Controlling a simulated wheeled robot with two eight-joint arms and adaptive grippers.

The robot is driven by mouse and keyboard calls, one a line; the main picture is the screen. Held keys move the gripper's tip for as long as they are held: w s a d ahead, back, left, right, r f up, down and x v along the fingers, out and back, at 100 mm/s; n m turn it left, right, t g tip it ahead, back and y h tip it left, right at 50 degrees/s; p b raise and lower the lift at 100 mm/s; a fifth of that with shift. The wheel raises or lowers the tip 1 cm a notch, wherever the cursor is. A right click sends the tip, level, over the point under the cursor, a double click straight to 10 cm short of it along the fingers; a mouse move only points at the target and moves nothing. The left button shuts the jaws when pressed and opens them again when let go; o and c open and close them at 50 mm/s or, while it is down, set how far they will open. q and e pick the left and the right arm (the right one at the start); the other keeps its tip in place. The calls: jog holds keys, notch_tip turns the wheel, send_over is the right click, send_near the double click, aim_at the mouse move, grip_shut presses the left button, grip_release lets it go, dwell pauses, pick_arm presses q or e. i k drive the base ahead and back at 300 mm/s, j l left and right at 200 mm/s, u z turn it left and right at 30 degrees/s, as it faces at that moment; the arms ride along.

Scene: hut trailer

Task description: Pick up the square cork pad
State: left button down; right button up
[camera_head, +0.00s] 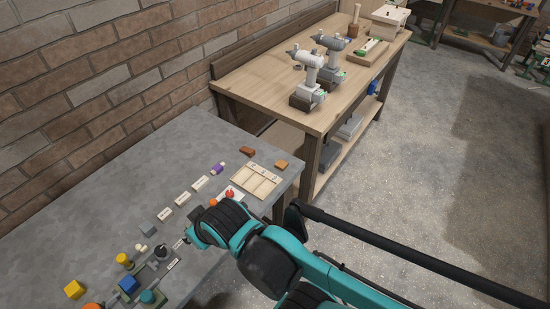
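A small orange-tan square piece (281,164), which looks like the cork pad, lies flat near the right corner of the grey table (120,190). A darker brown piece (247,151) lies to its left. My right arm comes in from the lower right, teal and black. Its gripper end (184,241) is low over the middle of the grey table, well to the left of and nearer than the orange-tan piece. The fingers are small and mostly hidden, so I cannot tell whether they are open. My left gripper is not in view.
A pale wooden tray (255,181) sits beside the pad. A wooden workbench (270,85) with drills stands behind. A brick wall is at left.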

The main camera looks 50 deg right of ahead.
aim_at(281, 165)
jog(key=z, duration=1.85)
jog(key=i+l+u, duration=0.2)
jog(key=i+l, duration=0.15)
jog(key=l, duration=0.25)
jog(key=i+l+u, duration=0.1)
jog(key=l, duration=0.25)
jog(key=i+l+u, duration=0.25)
jog(key=i+l, duration=0.15)
jog(key=l, duration=0.3)
jog(key=i+l+u, duration=0.1)
jog(key=l, duration=0.3)
jog(key=i+l+u, duration=0.1)
jog(key=l, duration=0.25)
jog(key=i+l+u, duration=0.1)
jog(key=l, duration=0.3)
